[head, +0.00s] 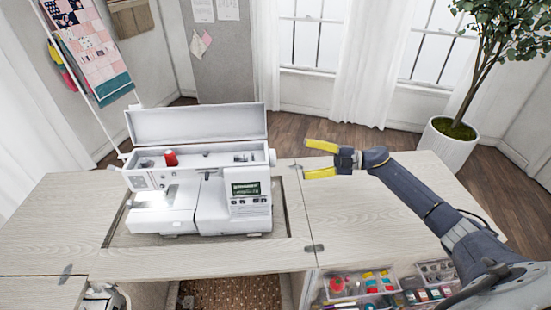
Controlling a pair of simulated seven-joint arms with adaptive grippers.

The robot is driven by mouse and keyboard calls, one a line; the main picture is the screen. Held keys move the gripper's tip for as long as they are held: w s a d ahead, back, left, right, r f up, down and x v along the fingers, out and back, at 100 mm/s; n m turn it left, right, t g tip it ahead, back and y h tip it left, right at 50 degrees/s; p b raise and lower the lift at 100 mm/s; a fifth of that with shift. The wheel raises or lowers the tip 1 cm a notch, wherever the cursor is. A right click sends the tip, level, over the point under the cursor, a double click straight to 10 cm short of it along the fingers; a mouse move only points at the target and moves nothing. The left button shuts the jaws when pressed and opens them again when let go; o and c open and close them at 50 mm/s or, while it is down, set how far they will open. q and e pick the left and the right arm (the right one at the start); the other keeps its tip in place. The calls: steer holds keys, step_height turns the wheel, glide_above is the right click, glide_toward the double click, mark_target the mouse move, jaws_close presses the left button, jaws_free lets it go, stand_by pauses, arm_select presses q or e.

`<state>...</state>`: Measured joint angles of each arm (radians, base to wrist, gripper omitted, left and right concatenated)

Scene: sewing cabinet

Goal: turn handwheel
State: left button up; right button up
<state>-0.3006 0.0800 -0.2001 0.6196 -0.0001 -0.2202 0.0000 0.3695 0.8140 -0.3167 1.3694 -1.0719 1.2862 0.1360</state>
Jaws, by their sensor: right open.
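A white sewing machine (233,190) sits in the recess of the wooden cabinet top, with its top lid (197,123) raised. The handwheel would be on the machine's right end; only a small part (272,157) of something shows there, and I cannot make out its shape. My right gripper (306,159) is open and empty, with its yellow fingers pointing left toward the machine's right end. A gap shows between the fingertips and the machine. My left gripper is not in view.
The cabinet top (375,225) is bare to the right of the machine. A red thread spool (171,158) sits in the machine's open top. Trays of sewing supplies (362,284) lie below the front right edge. A potted plant (449,143) stands at the back right.

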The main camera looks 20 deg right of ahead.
mark_target(275, 158)
steer(key=x, duration=1)
steer(key=shift+w+a, duration=0.1)
steer(key=shift+a, duration=0.15)
steer(key=c, duration=1.3)
steer(key=shift+o, duration=0.2)
steer(key=shift+n, duration=0.3)
